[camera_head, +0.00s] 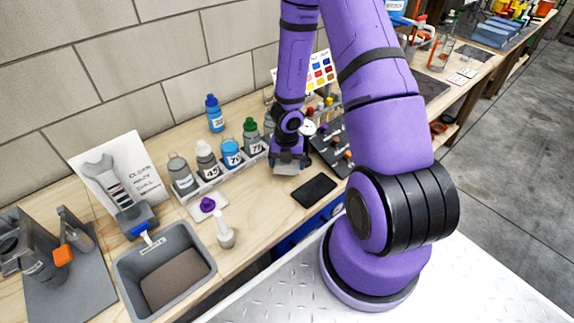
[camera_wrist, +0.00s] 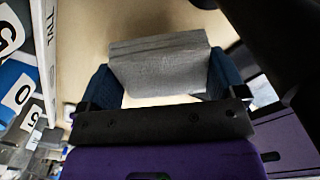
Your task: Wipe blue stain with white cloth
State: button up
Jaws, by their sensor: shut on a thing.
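My gripper (camera_head: 290,158) is low over the wooden bench, between the row of bottles and the black flat pad. In the wrist view its two blue fingers are shut on a folded white cloth (camera_wrist: 160,68), which looks light grey and sits between them. The cloth also shows as a pale edge under my gripper in the head view (camera_head: 286,169). The cloth is at or just above the bench; I cannot tell if it touches. No blue stain shows in either view; it may be hidden under the cloth or my gripper.
A rack of labelled bottles (camera_head: 231,154) stands left of my gripper. A black flat pad (camera_head: 314,191) lies close in front of it. A dark tray (camera_head: 334,154) is to the right. A grey bin (camera_head: 134,287) and a white bottle (camera_head: 224,236) are farther left.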

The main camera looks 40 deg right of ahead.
jog(key=shift+r, duration=1.7)
jog(key=shift+r, duration=1.5)
jog(key=shift+f, duration=0.1)
